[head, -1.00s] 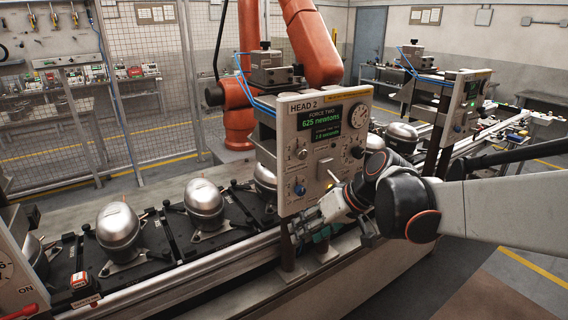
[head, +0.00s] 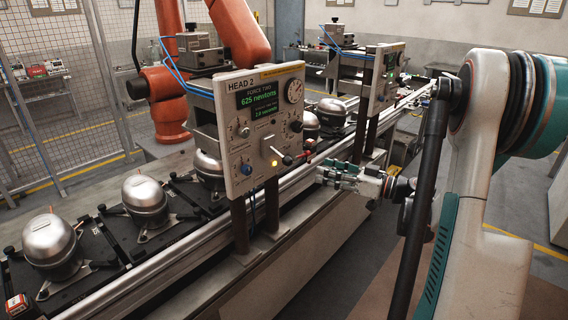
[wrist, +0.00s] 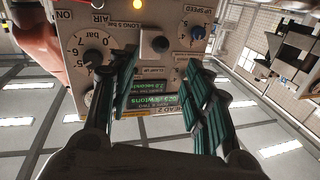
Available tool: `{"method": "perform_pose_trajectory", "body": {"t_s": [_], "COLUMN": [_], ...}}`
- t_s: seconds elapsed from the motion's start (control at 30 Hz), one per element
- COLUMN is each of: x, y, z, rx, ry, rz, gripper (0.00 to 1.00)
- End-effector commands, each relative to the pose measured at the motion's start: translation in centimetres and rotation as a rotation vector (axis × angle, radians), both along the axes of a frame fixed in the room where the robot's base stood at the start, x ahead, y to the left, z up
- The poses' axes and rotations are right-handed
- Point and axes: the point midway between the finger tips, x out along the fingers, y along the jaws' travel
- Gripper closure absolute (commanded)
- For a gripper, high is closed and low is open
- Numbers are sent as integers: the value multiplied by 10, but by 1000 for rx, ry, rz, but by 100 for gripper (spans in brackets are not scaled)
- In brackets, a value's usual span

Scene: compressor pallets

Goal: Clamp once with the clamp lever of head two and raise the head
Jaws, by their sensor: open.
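The head two panel (head: 262,125) is a pale box labelled HEAD 2. Its green display reads force two, 625 newtons. A small lever (head: 279,155) with a dark knob juts from its lower middle, above a lit amber lamp (head: 272,163). My gripper (head: 326,176) is to the right of the panel, apart from the lever, with nothing held. In the wrist view the panel (wrist: 145,25) appears upside down beyond my gripper (wrist: 165,80), whose two green-padded fingers are spread.
A conveyor rail (head: 150,275) carries silver compressors (head: 50,240) on black pallets past the head. An orange robot arm (head: 168,105) stands behind it. Another head panel (head: 383,80) stands farther back. A mesh fence (head: 60,140) is at left.

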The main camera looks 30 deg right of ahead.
Motion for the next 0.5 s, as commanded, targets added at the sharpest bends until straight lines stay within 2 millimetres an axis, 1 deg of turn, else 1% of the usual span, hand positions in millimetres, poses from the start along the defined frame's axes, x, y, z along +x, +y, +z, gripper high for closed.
{"method": "perform_pose_trajectory", "body": {"t_s": [0.17,0.5], "x": [21,77], "y": [17,54], "z": [-1,-2], "rx": [1,1], "ry": [2,4], "rz": [6,6], "gripper": [54,54]}}
